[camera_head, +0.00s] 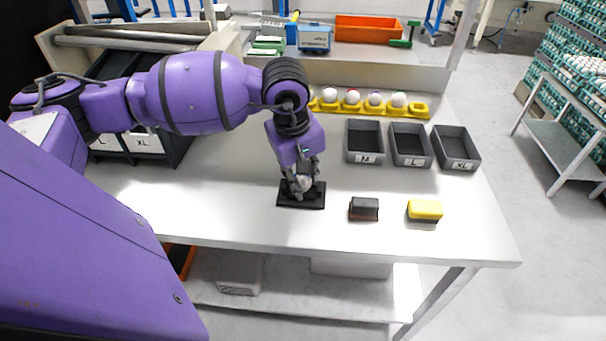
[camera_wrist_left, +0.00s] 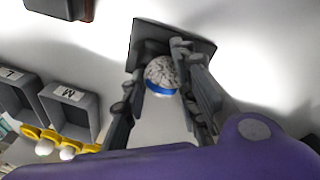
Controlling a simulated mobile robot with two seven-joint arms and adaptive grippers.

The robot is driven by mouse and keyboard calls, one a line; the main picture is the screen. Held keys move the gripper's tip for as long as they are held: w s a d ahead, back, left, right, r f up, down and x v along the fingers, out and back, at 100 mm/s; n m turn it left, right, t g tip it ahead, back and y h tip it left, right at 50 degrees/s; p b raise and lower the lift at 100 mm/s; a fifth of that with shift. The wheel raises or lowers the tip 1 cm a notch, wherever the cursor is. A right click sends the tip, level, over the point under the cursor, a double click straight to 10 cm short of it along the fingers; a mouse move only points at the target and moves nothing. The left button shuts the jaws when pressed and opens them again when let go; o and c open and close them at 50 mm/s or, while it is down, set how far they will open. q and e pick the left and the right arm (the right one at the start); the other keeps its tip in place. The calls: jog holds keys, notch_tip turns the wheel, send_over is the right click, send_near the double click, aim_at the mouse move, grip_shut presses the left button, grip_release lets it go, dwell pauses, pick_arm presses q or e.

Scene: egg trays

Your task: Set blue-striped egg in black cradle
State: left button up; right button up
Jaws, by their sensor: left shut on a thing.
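The blue-striped egg (camera_wrist_left: 162,74) is grey and speckled with a blue band, and shows between my left gripper's fingers in the wrist view. In the head view the egg (camera_head: 304,184) is partly hidden by the fingers. My left gripper (camera_head: 300,186) is shut on the egg and points down over the black cradle (camera_head: 287,199). The cradle (camera_wrist_left: 203,47) also shows behind the egg in the wrist view. The egg is at or just above the cradle; I cannot tell whether it touches. My right gripper is not in view.
A yellow egg holder (camera_head: 420,109) with several eggs and an empty right-end place stands at the back. Grey bins marked M (camera_head: 365,158), L (camera_head: 412,160) and XL (camera_head: 458,165) stand at right. A dark block (camera_head: 364,208) and a yellow-topped block (camera_head: 425,209) lie right of the cradle.

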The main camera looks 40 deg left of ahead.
pick_arm(q)
jog(key=o, duration=0.7)
jog(key=shift+o, duration=0.2)
jog(key=shift+r, duration=0.1)
